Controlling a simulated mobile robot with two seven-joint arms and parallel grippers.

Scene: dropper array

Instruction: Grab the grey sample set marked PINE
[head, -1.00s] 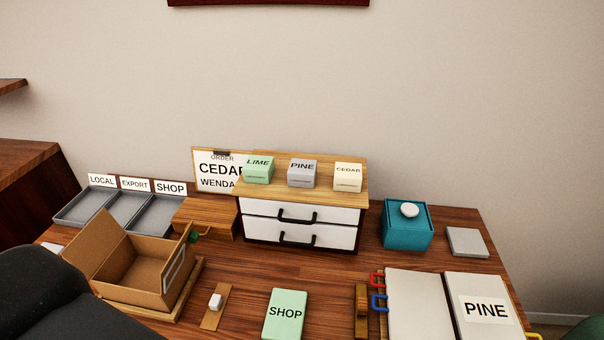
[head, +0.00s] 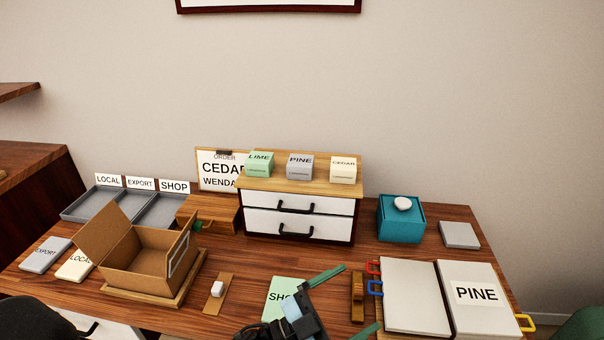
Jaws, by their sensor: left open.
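The grey sample set marked PINE (head: 300,167) is a small grey box. It stands on the wooden top of the drawer unit (head: 339,188), between a green LIME box (head: 259,165) and a cream CEDAR box (head: 343,170). My left gripper (head: 360,297) is at the bottom centre, its two green fingers spread apart with nothing held between them. It is in front of the drawer unit, well below and apart from the PINE box, and covers part of the green SHOP card (head: 281,290). My right gripper is not in view.
An open cardboard box (head: 145,264) stands on the left and a teal box (head: 402,222) on the right. An open binder with a PINE label (head: 477,293) lies at front right. A CEDAR order sign (head: 217,174) stands behind the drawer unit. Grey trays (head: 87,207) are at back left.

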